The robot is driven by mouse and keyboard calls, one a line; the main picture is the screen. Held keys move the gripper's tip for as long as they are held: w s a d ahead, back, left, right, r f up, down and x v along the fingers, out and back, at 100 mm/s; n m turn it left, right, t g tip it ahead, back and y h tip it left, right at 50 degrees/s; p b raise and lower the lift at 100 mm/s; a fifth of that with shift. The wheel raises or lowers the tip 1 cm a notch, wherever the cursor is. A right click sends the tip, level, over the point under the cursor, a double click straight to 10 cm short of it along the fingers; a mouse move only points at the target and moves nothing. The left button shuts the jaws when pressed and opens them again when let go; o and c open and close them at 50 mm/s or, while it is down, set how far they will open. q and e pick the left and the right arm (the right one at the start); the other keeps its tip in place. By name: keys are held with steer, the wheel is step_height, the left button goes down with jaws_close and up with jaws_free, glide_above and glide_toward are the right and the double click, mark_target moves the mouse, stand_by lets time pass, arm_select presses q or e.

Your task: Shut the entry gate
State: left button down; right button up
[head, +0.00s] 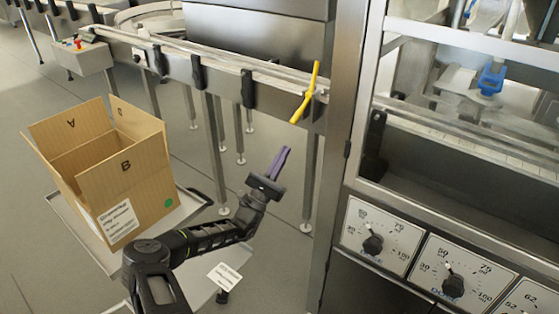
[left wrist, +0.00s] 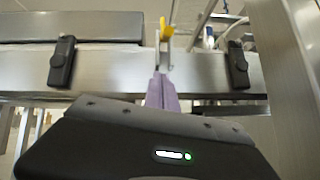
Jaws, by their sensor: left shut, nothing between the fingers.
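A yellow handle (head: 305,95) sits on the side rail of the steel conveyor (head: 225,82), near the machine's door post. It stands tilted, its top leaning right. In the left wrist view the yellow handle (left wrist: 166,28) shows above my fingertips, on a metal bracket at the rail. I take it to be the entry gate's handle; the gate itself I cannot make out. My left gripper (head: 281,162) has purple fingers, shut and empty, below and left of the handle and apart from it. The fingers (left wrist: 162,93) point toward the rail in the wrist view. My right gripper is out of view.
An open cardboard box (head: 140,190) stands on a low grey platform (head: 92,240) at left. Black brackets (head: 248,88) stick out along the rail. Conveyor legs stand behind my arm. The filling machine's dial panel (head: 381,235) and steel post (head: 340,130) are at right.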

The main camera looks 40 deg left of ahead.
arm_select(q)
step_height(320, 180, up, 8)
steer(key=w+d, duration=0.1)
steer(key=w, duration=0.1)
steer(key=shift+w+f+p, duration=0.15)
steer(key=shift+w+p, duration=0.15)
steer(key=shift+w, duration=0.1)
